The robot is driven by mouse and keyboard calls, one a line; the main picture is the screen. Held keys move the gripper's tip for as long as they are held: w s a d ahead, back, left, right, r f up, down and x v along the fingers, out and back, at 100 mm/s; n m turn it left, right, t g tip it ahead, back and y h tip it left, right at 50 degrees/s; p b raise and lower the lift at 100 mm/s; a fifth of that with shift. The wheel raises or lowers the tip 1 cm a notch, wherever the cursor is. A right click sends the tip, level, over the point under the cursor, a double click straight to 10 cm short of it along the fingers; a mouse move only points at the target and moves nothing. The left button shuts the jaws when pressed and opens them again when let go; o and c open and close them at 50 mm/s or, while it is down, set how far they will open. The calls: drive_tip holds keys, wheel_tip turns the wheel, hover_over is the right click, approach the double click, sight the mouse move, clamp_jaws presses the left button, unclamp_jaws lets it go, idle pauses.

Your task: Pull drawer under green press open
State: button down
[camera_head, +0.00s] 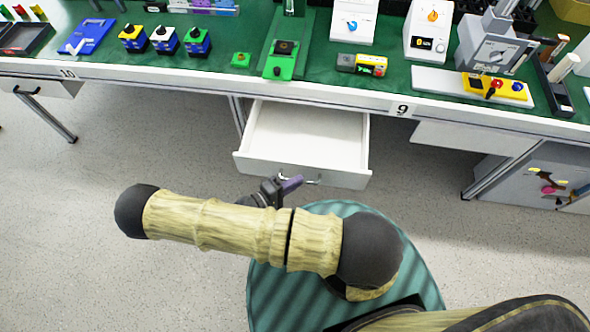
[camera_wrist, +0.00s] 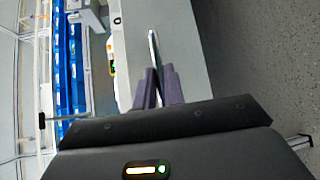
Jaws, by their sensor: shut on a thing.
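The white drawer (camera_head: 300,148) under the bench is pulled out, and its empty inside shows in the head view. Its front panel carries a metal bar handle (camera_head: 314,181). The handle also shows in the wrist view (camera_wrist: 153,50), rising from between my fingers. My gripper (camera_head: 291,184) is at the drawer front, its purple fingers shut on the handle; in the wrist view the fingers (camera_wrist: 158,88) close around the handle's near end. The green press (camera_head: 284,58) stands on the bench above the drawer. My arm covers the floor just in front of the drawer.
The bench edge (camera_head: 340,97) runs across above the drawer. Another closed drawer (camera_head: 40,87) is at far left. A grey cabinet (camera_head: 535,183) stands under the bench at right. Bench legs (camera_head: 487,178) flank the space. The floor (camera_head: 120,155) left of the drawer is clear.

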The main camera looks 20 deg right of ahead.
drive_tip(key=shift+s+a, duration=0.1)
drive_tip(key=shift+s, duration=0.1)
drive_tip(key=c, duration=1.5)
unclamp_jaws()
drive_tip(key=shift+a, duration=0.1)
drive_tip(key=b+v, duration=0.2)
drive_tip(key=v, duration=1.5)
drive_tip(key=shift+a, duration=0.1)
